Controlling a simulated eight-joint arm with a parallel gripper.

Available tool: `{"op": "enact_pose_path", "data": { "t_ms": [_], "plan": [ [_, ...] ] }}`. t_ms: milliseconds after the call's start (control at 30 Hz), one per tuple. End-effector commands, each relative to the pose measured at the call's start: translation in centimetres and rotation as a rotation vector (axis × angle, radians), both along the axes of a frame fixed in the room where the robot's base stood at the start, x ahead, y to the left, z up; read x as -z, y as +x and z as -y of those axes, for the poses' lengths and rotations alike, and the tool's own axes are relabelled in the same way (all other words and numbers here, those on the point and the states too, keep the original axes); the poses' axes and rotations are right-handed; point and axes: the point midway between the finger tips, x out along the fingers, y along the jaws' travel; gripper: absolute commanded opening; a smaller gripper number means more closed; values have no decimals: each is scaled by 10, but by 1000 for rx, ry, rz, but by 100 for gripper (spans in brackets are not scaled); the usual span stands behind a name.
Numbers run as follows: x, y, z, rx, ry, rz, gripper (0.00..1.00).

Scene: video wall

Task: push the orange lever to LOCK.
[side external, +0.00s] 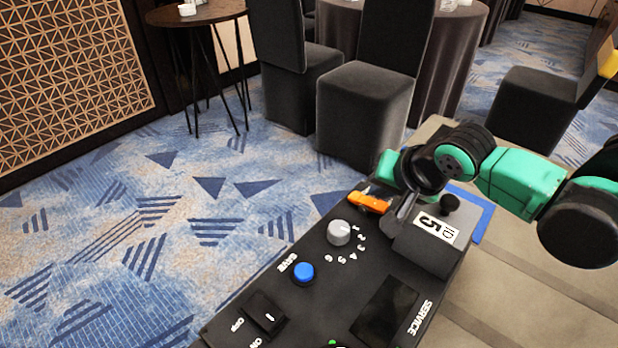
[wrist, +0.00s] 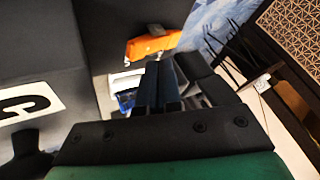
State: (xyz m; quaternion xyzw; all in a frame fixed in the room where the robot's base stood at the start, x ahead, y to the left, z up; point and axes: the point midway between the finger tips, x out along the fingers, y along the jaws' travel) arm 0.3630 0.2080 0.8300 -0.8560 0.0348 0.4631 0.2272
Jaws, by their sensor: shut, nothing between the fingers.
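The orange lever (side external: 369,202) is on the black panel (side external: 325,270), near its far edge. It also shows in the wrist view (wrist: 152,45), just beyond my fingertips. My gripper (side external: 402,212) is shut and empty, its fingers pointing down beside the lever, on its right in the side view. In the wrist view the shut fingers (wrist: 160,80) point toward the lever's lower edge. I cannot tell whether they touch it. No LOCK label can be read in either view; the panel around the lever is partly hidden by my gripper.
A grey dial (side external: 339,232), a blue button (side external: 303,272) and a rocker switch (side external: 266,312) are nearer on the panel. Chairs and tables stand beyond.

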Motion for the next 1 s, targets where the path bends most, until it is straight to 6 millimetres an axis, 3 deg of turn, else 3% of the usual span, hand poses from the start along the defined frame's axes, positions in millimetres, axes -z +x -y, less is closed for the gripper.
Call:
{"op": "enact_pose_path", "data": {
  "t_ms": [1000],
  "plan": [
    [9, -1, 1, 0, 0, 0, 0]
  ]
}}
